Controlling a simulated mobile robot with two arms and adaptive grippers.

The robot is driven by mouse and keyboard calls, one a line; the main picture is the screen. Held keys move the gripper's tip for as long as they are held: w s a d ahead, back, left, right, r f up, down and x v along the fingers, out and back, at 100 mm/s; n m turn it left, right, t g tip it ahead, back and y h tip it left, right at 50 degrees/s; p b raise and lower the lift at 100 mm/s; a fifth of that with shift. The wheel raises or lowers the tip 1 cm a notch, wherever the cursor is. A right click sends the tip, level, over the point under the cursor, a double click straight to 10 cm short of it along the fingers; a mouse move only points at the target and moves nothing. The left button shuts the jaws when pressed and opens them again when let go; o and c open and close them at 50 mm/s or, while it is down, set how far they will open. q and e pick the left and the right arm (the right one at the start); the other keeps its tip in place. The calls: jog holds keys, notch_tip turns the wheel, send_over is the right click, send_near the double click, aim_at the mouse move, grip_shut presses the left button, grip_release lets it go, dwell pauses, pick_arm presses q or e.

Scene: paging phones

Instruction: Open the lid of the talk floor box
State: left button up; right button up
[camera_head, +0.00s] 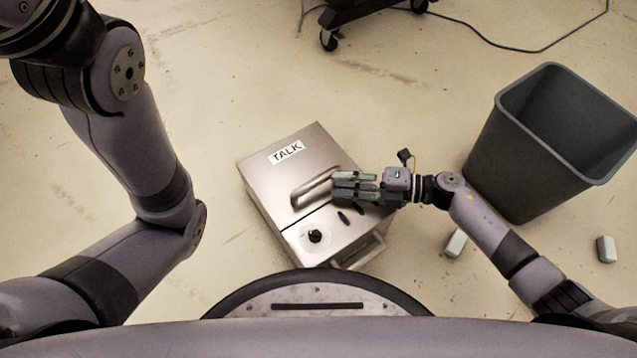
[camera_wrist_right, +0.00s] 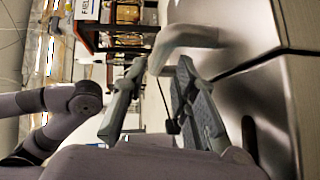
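The talk floor box (camera_head: 262,185) is a metal box on the floor with a white TALK label (camera_head: 286,152) on its lid, in the middle of the head view. Its lid looks closed. A raised bar handle (camera_head: 308,190) stands on the lid. My right gripper (camera_head: 338,186) is over the lid at the handle's right end. In the right wrist view its fingers (camera_wrist_right: 158,78) are spread apart, with the handle (camera_wrist_right: 185,42) at the fingertips, its near end between them. I cannot tell whether they touch it. My left gripper is out of view.
A grey waste bin (camera_head: 545,140) stands to the right, close to my right arm. Small pale blocks (camera_head: 455,243) (camera_head: 606,249) lie on the floor nearby. A wheeled black stand (camera_head: 345,14) and a cable are at the top. Floor left of the box is clear.

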aim_at(325, 181)
jog(key=b+x, duration=0.1)
jog(key=x, duration=0.3)
jog(key=shift+a+f+b, duration=0.1)
jog(key=shift+a+b, duration=0.25)
jog(key=shift+w+a, duration=0.15)
jog(key=shift+a, duration=0.55)
grip_shut()
